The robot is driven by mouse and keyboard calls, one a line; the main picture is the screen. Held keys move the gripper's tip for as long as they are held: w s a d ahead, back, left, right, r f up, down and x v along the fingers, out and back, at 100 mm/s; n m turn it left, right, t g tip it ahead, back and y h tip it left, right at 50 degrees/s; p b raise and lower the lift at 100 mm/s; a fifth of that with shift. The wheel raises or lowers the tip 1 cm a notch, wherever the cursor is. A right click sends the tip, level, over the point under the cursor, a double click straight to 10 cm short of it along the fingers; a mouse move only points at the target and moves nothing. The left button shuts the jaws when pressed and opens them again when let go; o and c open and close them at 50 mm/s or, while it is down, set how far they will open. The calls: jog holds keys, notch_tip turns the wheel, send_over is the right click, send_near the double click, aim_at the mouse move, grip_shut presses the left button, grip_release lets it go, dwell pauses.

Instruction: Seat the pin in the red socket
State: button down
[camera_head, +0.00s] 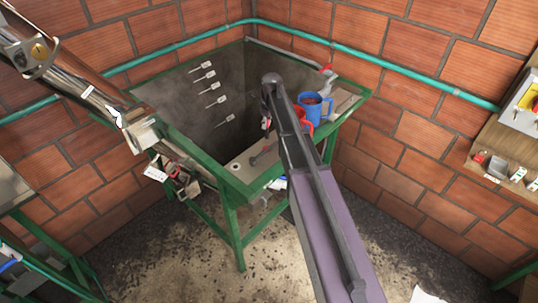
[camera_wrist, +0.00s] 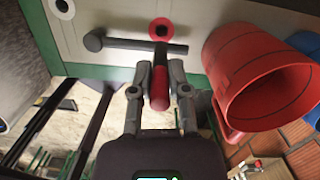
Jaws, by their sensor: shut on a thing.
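In the wrist view my gripper (camera_wrist: 160,78) is shut on a pin (camera_wrist: 159,92), with one finger on each side. The pin has a red body and a dark upper part. The red socket (camera_wrist: 161,29), a red ring with a dark hole, is in the pale ledge beyond the pin's dark end. The pin looks apart from the socket in this view; its height above the ledge is hard to judge. In the head view my arm largely hides the gripper, and I cannot make out the pin or the red socket.
A dark grey bar (camera_wrist: 125,43) with a round end crosses between pin and socket; I cannot tell whether it touches the pin. A red mug (camera_wrist: 262,75) is close right of my gripper. A blue mug (camera_head: 313,107) stands near the green-framed tank's (camera_head: 237,190) right corner.

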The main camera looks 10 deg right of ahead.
aim_at(267, 138)
jog(key=shift+f, duration=0.1)
notch_tip(267, 138, down, 6)
jog(key=b, duration=0.6)
jog(key=shift+f, duration=0.15)
dwell(0.4)
jog(key=shift+f+b, duration=1.8)
jog(key=shift+b, duration=0.25)
jog(key=shift+f, duration=0.15)
jog(key=c, duration=0.6)
grip_release()
jog(key=shift+r, duration=0.2)
jog(key=r+p, duration=0.8)
jog(key=s+d+r+p, duration=0.1)
jog(key=r+p, duration=0.3)
jog(key=shift+d, duration=0.1)
